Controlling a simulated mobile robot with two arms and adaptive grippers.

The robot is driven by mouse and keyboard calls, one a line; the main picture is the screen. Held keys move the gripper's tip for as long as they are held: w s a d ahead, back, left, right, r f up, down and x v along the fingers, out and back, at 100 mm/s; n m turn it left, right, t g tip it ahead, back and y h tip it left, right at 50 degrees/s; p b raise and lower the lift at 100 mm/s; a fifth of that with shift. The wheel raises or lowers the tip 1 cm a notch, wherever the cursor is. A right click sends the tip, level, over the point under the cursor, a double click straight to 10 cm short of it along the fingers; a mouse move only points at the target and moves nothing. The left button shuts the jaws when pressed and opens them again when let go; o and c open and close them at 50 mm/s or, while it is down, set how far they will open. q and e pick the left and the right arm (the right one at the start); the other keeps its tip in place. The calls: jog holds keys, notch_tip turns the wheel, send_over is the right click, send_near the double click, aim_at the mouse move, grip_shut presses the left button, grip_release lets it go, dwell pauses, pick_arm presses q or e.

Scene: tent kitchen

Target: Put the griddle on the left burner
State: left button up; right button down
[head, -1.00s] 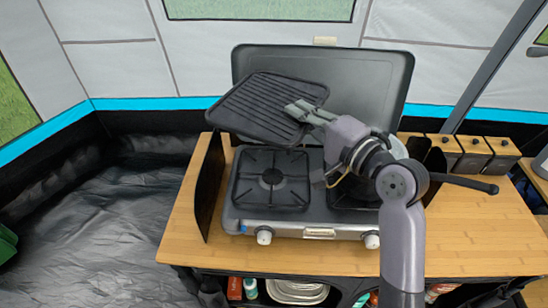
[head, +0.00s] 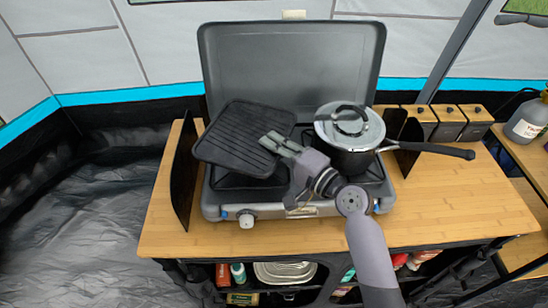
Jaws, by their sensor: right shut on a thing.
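The black ridged griddle (head: 236,133) is over the left side of the two-burner camping stove (head: 305,209). It is turned at an angle to the stove and looks tilted. It covers most of the left burner (head: 228,182), of which only the dark front part shows below it. I cannot tell whether it touches the burner. My right gripper (head: 271,142) is shut on the griddle's right edge. My left gripper is not in view.
A lidded pot (head: 350,128) stands on the right burner, its long handle (head: 435,149) pointing right. The stove's raised lid (head: 292,65) is behind. A dark windscreen panel (head: 184,172) stands left of the stove. Wooden-topped canisters (head: 446,122) stand at the back right. The right tabletop (head: 470,205) is clear.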

notch_tip(320, 180, down, 4)
jog(key=shift+r+b, duration=0.2)
jog(key=shift+b, duration=0.15)
jog(key=shift+f, duration=0.3)
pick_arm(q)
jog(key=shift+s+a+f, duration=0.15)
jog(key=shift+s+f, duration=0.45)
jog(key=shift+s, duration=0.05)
pick_arm(e)
jog(key=c, duration=1.7)
grip_release()
jog(key=shift+f, duration=0.1)
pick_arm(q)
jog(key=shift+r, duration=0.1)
pick_arm(e)
jog(key=b, duration=0.3)
send_over(310, 201)
jog(key=shift+w+a, duration=0.25)
jog(key=shift+a, duration=0.05)
jog(key=shift+s+d+r, duration=0.3)
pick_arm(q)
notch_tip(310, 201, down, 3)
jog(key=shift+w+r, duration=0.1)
